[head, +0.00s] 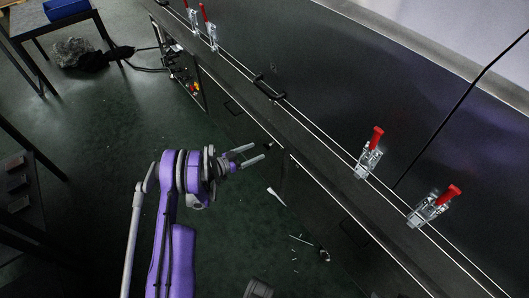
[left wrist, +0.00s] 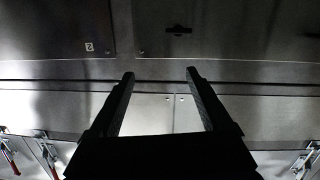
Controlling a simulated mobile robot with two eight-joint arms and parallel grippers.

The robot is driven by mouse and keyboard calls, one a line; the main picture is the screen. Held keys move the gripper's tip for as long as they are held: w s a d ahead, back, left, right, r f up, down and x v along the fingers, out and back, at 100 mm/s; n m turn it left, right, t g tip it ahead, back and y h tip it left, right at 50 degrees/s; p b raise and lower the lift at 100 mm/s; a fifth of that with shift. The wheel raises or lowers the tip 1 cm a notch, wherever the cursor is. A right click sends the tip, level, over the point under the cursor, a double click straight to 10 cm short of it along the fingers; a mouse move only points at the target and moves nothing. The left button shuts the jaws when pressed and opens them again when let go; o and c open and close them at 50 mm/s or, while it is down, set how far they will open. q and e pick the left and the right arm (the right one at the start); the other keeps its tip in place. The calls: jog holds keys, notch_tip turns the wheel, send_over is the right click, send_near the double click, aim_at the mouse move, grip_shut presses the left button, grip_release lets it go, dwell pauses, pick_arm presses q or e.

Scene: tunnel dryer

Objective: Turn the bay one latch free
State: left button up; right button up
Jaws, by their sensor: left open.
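Red-handled metal latches sit along the edge of the dark dryer panel. In the head view two are at the right, one latch (head: 369,153) and another latch (head: 434,207); two more, a latch (head: 192,17) and a latch (head: 209,27), are at the upper left. I cannot tell which belongs to bay one. My left gripper (head: 258,153) is open and empty, below the panel edge and apart from every latch. In the left wrist view its dark fingers (left wrist: 159,74) point at the panels, with latches at the lower left (left wrist: 9,155) and lower right (left wrist: 306,160).
A black bar handle (head: 268,88) is on the panel between the latch pairs. A blue-topped table (head: 60,18) stands at the upper left, with a dark bundle (head: 85,55) nearby. Small debris and a white piece (head: 276,196) lie on the green floor. A dark cable crosses the panel at right.

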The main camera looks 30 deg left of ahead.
pick_arm(q)
jog(key=t, duration=0.2)
send_near(265, 147)
jog(key=s, duration=0.1)
jog(key=b+x, duration=0.1)
jog(key=x, duration=0.9)
jog(key=shift+w+a+b, duration=0.1)
jog(key=shift+w+b, duration=0.05)
jog(key=shift+b, duration=0.25)
pick_arm(e)
notch_tip(265, 147, down, 3)
jog(key=shift+w+r, duration=0.1)
pick_arm(q)
grip_shut()
